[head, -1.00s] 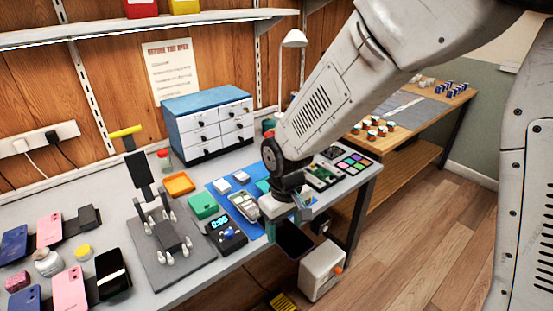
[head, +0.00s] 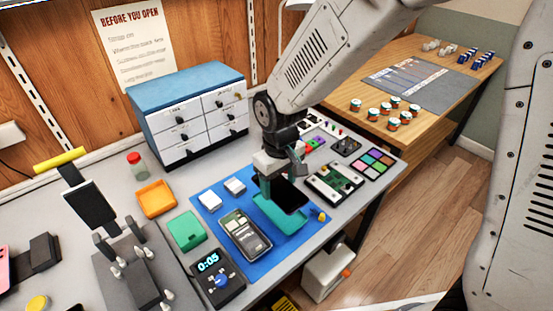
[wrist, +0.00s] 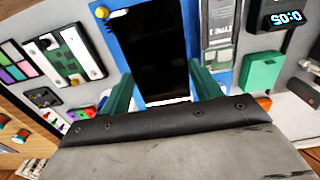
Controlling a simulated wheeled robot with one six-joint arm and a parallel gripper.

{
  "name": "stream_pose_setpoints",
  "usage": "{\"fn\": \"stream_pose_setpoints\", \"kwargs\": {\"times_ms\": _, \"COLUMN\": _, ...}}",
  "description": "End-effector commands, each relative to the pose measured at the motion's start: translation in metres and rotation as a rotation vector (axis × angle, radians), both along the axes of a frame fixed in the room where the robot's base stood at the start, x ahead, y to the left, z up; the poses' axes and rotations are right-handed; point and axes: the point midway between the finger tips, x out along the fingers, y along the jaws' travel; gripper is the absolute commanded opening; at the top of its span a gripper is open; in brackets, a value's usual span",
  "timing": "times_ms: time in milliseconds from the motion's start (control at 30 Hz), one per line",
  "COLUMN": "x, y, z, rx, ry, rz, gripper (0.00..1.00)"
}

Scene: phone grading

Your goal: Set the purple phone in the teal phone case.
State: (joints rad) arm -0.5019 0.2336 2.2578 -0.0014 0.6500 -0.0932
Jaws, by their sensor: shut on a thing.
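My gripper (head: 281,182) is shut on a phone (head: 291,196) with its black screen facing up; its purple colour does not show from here. The phone is roughly flat over the teal phone case (head: 275,214), covering the case's back right part. I cannot tell whether they touch. The case lies on the blue mat (head: 213,218), its near left part visible. In the wrist view my two greenish fingers (wrist: 163,88) stand on either side of the phone (wrist: 158,50), and the case is hidden or hard to make out there.
A circuit board (head: 334,183) lies to the right. A small yellow-topped item (head: 319,215) stands near the mat's right edge. Drawers (head: 190,115) stand behind.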

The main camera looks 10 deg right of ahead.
Motion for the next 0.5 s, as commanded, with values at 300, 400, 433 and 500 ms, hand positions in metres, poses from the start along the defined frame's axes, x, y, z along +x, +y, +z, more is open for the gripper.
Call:
{"fn": "stream_pose_setpoints", "kwargs": {"times_ms": 300, "x": 0.001, "y": -0.003, "z": -0.015, "rx": -0.001, "ry": 0.002, "rz": -0.005, "gripper": 0.36}}
{"fn": "stream_pose_setpoints", "kwargs": {"times_ms": 400, "x": 0.001, "y": -0.004, "z": -0.025, "rx": -0.001, "ry": 0.002, "rz": -0.006, "gripper": 0.36}}
{"fn": "stream_pose_setpoints", "kwargs": {"times_ms": 433, "x": 0.001, "y": -0.004, "z": -0.028, "rx": -0.002, "ry": 0.002, "rz": -0.006, "gripper": 0.36}}
{"fn": "stream_pose_setpoints", "kwargs": {"times_ms": 500, "x": 0.001, "y": -0.004, "z": -0.035, "rx": -0.002, "ry": 0.002, "rz": -0.005, "gripper": 0.36}}
